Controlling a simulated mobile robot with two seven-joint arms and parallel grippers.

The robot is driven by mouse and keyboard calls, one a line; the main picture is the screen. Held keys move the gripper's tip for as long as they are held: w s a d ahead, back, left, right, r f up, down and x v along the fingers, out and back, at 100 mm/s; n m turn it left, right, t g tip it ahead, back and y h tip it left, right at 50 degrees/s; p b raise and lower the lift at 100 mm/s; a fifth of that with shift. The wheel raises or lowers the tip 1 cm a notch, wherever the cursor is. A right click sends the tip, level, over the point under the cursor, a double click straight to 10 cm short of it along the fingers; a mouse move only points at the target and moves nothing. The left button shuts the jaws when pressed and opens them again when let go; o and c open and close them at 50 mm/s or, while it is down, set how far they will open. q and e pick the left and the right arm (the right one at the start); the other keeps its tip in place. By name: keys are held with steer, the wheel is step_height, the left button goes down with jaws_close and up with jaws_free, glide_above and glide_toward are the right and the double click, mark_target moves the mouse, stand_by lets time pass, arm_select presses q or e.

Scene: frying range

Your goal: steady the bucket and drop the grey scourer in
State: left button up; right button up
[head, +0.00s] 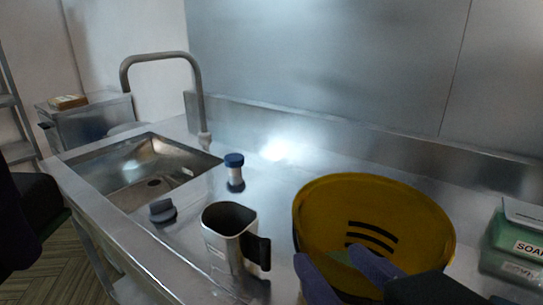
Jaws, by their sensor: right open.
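A yellow bucket (425,215) stands upright on the steel counter at the right of the middle, with dark stripes on its inner wall. My right gripper (342,270) is open at the bucket's near side, its two blue-purple fingers overlapping the bucket in the picture. I cannot tell whether they touch the rim. A small greenish patch shows inside the bucket between the fingers; the rest of the bottom is hidden. A dark grey block, apparently the grey scourer (162,211), lies on the counter by the sink's near right corner. My left gripper is not in view.
A metal jug (225,235) with a black handle stands between scourer and bucket. A blue-capped jar (235,172) stands behind it. A sink (150,175) with a tall tap (200,100) is at left. A green soap box (515,240) is at the right edge.

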mark_target(302, 225)
steer(key=b+x, duration=0.1)
steer(key=x, duration=1)
steer(key=shift+w+f, duration=0.15)
steer(key=shift+c, duration=0.3)
jaws_close()
stand_by(0.7)
